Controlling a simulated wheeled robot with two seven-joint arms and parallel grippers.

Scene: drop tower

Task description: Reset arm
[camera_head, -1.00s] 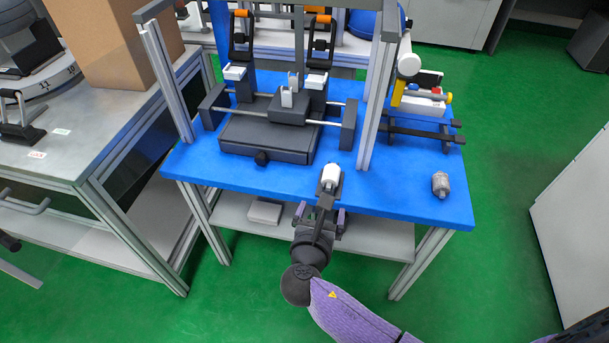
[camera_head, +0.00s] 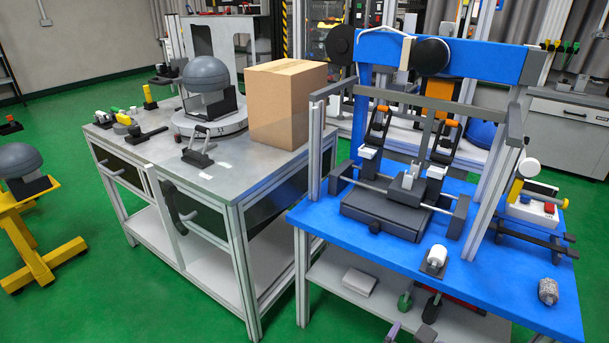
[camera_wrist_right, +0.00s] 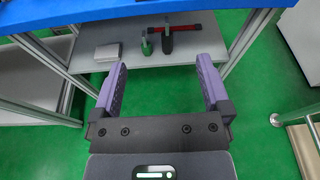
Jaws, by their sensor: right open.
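My right gripper (camera_wrist_right: 163,72) is open and empty in the right wrist view, its two purple fingers spread wide. It points at the space in front of the lower shelf, below the blue table's edge. In the head view only a bit of its purple finger (camera_head: 393,331) shows at the bottom edge, and the rest of my right arm is out of frame. My left gripper is in neither view. The drop tower (camera_head: 333,130) stands on the blue table (camera_head: 345,223), with a dark base block (camera_head: 388,213) inside its frame.
A white cylinder (camera_head: 437,255) sits in a dark holder at the table's front edge. A metal cylinder (camera_head: 548,291) stands at the right. The lower shelf (camera_wrist_right: 190,50) holds tools and a light block. A grey workbench (camera_head: 215,175) with a cardboard box (camera_head: 287,100) is left.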

